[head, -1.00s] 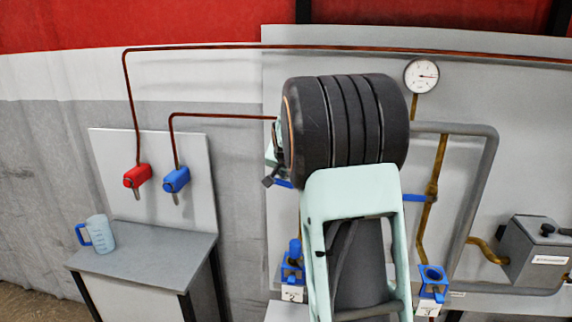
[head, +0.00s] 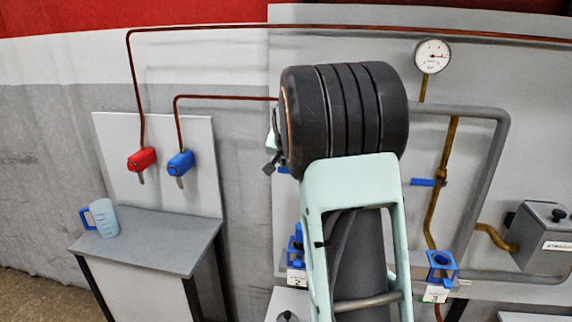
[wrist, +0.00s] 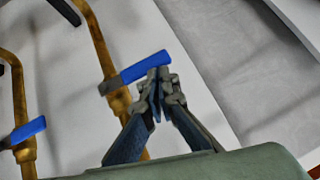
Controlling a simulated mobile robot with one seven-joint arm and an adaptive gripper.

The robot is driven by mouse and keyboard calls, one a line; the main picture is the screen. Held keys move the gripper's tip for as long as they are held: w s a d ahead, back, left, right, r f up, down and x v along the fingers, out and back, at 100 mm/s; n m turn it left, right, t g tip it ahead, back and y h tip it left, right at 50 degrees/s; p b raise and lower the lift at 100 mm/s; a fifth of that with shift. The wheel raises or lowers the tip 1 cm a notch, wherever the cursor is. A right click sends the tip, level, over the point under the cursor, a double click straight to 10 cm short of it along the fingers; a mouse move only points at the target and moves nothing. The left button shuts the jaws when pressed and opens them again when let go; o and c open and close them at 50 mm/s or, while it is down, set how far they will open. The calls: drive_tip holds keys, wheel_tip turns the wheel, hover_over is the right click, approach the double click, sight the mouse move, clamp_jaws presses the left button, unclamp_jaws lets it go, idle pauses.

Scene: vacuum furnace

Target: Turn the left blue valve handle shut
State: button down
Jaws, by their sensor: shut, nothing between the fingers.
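The left blue valve handle (wrist: 145,68) sits on a brass pipe in the wrist view and lies crosswise to it. In the head view only a short end of this handle (head: 284,170) shows left of my arm. My gripper (wrist: 158,80) is shut and empty, its fingertips at the handle's free end in the wrist view. I cannot tell whether they touch it. In the head view my gripper is mostly hidden behind my wrist. The other blue handle (head: 425,182) lies across the right brass pipe, and shows at left in the wrist view (wrist: 28,130).
A round gauge (head: 433,56) tops the right brass pipe. A grey pipe (head: 490,170) and grey box (head: 543,236) stand at right. A side table (head: 150,236) with a jug (head: 103,218) is at left, below red (head: 141,159) and blue (head: 180,162) fittings.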

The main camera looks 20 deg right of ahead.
drive_tip(key=shift+r, duration=0.25)
